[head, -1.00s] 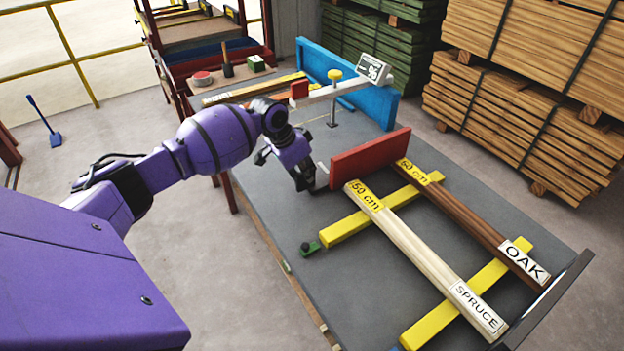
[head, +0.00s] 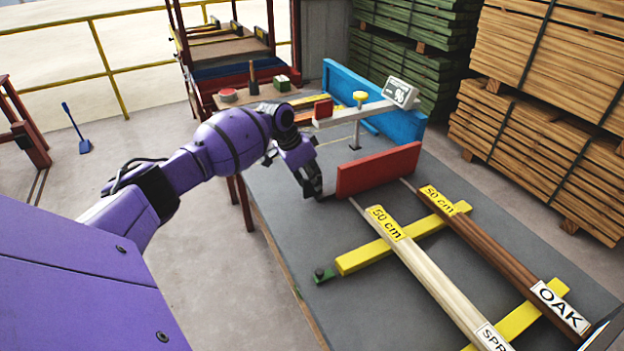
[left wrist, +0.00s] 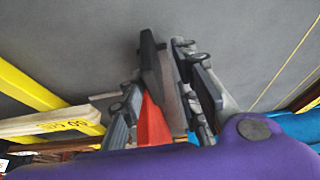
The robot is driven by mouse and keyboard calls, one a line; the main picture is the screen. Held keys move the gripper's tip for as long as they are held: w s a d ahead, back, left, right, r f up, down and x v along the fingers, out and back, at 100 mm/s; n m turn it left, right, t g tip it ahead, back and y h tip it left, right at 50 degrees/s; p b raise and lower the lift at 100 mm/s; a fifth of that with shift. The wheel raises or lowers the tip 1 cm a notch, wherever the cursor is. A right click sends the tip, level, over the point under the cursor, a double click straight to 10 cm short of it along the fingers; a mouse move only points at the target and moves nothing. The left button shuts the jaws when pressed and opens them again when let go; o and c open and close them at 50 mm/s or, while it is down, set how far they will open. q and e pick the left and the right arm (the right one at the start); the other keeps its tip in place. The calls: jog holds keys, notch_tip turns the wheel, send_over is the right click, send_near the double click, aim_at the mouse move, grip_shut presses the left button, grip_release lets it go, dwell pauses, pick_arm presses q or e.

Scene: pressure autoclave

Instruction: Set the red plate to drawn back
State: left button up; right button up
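My left gripper (head: 316,188) is at the plate's left end. In the left wrist view my left gripper (left wrist: 167,55) has its fingers close on both sides of a grey tab (left wrist: 170,95) beside the red plate (left wrist: 152,126); it looks shut on that tab. My right gripper is in no view.
The spruce timber (head: 428,275) and the oak timber (head: 500,248) lie on yellow bars (head: 375,255). A blue upright panel (head: 398,120) and a white arm with a % sign (head: 400,93) stand behind the plate.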

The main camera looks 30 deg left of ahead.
pick_arm(q)
jog(key=shift+s+r, duration=0.1)
jog(key=v, duration=1.1)
jog(key=shift+r, duration=0.4)
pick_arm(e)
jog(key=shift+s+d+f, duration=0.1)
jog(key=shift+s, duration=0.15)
pick_arm(q)
jog(key=shift+s+a, duration=0.1)
